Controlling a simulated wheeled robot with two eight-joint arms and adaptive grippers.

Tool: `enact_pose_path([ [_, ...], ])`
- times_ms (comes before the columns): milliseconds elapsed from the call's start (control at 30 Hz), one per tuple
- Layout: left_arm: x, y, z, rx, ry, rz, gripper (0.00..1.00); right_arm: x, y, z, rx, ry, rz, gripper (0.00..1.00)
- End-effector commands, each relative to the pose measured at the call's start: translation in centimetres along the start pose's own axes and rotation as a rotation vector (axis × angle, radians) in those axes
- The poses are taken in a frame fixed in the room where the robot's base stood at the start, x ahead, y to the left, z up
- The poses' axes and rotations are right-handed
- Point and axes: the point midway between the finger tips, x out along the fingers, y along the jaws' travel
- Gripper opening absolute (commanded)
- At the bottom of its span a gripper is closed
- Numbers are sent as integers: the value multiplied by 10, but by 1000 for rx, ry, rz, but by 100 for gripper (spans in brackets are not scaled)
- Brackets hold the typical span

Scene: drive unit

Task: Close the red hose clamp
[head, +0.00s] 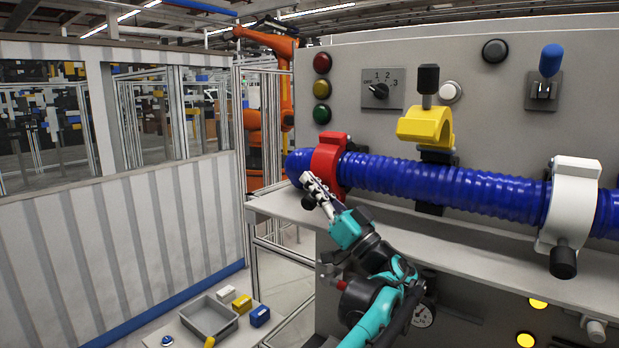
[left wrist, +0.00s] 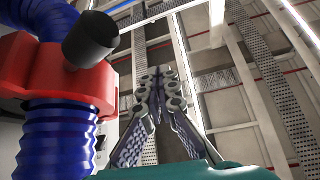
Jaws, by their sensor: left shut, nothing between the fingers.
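The red hose clamp (head: 328,162) is wrapped around the left end of the ribbed blue hose (head: 450,187). Its black knob (head: 308,202) hangs at the lower front, below the hose. I cannot tell whether it is fully latched. In the left wrist view the red clamp (left wrist: 55,72) and its knob (left wrist: 91,38) fill the left side. My left gripper (head: 308,178) is in front of the clamp, close to the knob. In the left wrist view its fingers (left wrist: 160,76) are together and empty, to the right of the knob and apart from it. My right gripper is not in view.
A yellow clamp (head: 427,126) stands open above the hose; a white clamp (head: 571,200) is around its right part. A grey shelf (head: 480,250) runs below the hose. A small grey bin (head: 207,318) with blocks beside it is at lower left.

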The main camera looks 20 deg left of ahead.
Motion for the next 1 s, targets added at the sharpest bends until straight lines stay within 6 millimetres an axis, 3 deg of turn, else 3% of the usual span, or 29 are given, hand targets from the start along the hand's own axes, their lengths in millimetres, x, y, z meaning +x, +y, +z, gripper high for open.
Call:
enact_pose_path([
  [833,-7,9,9,2,0,2,0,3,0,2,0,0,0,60],
  [1000,-25,10,8,1,0,4,0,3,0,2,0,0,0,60],
])
